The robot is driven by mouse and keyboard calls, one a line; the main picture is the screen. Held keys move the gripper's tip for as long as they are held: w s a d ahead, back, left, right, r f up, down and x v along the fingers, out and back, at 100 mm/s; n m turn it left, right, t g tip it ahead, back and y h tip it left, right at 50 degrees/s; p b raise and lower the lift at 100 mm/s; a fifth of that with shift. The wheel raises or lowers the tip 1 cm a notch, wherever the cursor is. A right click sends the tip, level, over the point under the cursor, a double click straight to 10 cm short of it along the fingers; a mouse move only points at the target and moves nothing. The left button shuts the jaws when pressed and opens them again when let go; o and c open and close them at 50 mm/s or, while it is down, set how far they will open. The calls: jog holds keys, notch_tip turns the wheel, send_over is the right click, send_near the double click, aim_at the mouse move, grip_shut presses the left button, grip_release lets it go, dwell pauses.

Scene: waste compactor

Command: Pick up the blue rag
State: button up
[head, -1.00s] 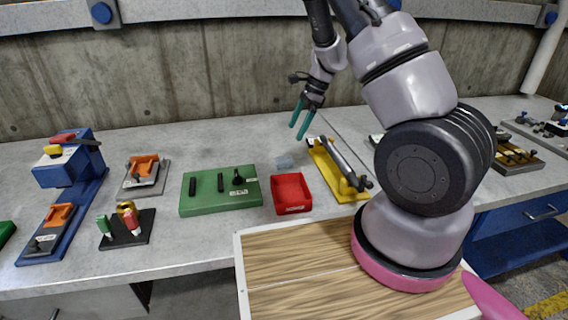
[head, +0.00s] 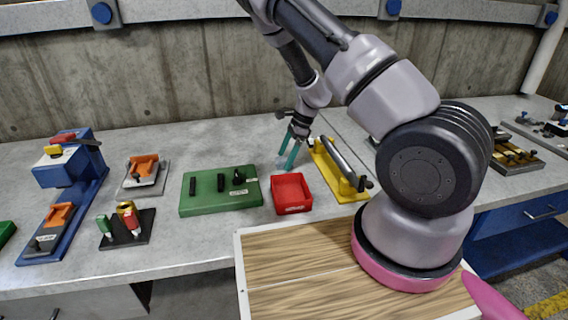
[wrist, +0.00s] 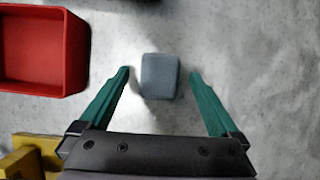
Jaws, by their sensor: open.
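The blue rag is a small greyish-blue rounded block (wrist: 160,76) on the grey bench, seen in the wrist view. It lies between and a little beyond the two teal fingertips of my gripper (wrist: 160,72), with a gap on each side. My gripper is open and empty. In the head view my gripper (head: 288,165) points down just behind the red bin (head: 291,207), and its fingers hide most of the rag.
The red bin also shows in the wrist view (wrist: 42,88), left of my gripper. A yellow fixture with a grey bar (head: 350,195) stands to the right. A green board with black pegs (head: 208,205) lies to the left. Bare bench extends behind the green board.

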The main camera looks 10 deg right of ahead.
aim_at(286, 158)
grip_shut()
dwell(0.3)
notch_tip(286, 158, up, 10)
dwell(0.5)
